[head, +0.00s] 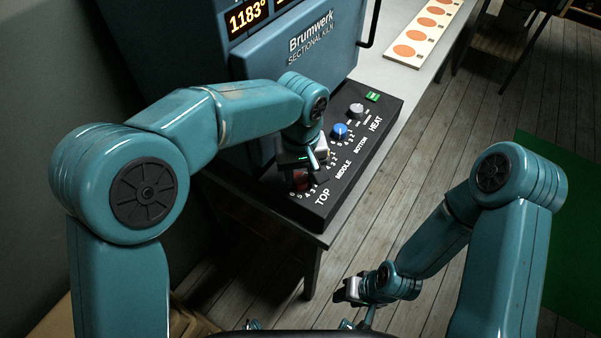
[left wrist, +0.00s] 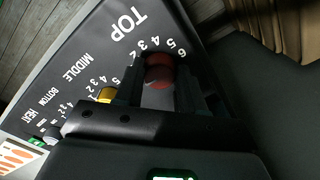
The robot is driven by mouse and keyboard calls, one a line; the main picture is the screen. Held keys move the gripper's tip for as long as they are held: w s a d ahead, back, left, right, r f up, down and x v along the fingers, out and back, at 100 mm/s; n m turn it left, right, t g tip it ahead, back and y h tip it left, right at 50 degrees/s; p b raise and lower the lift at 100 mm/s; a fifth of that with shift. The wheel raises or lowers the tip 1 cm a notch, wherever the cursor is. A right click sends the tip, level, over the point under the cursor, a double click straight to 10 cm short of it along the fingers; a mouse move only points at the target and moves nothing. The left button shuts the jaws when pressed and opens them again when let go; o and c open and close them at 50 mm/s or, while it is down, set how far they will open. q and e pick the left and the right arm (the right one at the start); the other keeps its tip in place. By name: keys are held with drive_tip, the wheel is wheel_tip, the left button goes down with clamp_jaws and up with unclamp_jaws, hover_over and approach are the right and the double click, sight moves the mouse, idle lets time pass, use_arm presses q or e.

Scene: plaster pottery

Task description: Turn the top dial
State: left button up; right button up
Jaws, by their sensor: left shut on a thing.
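The red top dial (left wrist: 158,72) sits among white numbers by the word TOP on the black control panel (head: 358,168). In the left wrist view it is between the two fingers of my left gripper (left wrist: 160,84), which is shut on it. In the head view the left gripper (head: 302,172) comes down over the dial (head: 301,184) and hides part of it. The yellow middle dial (left wrist: 106,95) is close beside the fingers, partly hidden by the gripper. My right gripper (head: 356,296) hangs low over the floor, far from the panel; its fingers are too unclear to judge.
A blue bottom dial (head: 340,131), a grey heat dial (head: 356,111) and a green switch (head: 373,96) lie farther along the panel. The blue kiln (head: 290,70) rises behind, its display reading 1183°. A board with orange discs (head: 421,36) lies on the table (head: 408,82).

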sight(300, 178)
use_arm(q)
drive_tip(key=shift+w, duration=0.2)
drive_tip(key=o, duration=1)
drive_tip(key=shift+o, duration=0.2)
drive_tip(key=shift+w, duration=0.1)
drive_tip(key=shift+s+r, duration=0.15)
drive_tip(key=shift+s, duration=0.05)
wheel_tip(300, 178, up, 16)
drive_tip(key=p, duration=0.1)
drive_tip(key=shift+p, duration=0.4)
drive_tip(key=shift+w, duration=0.15)
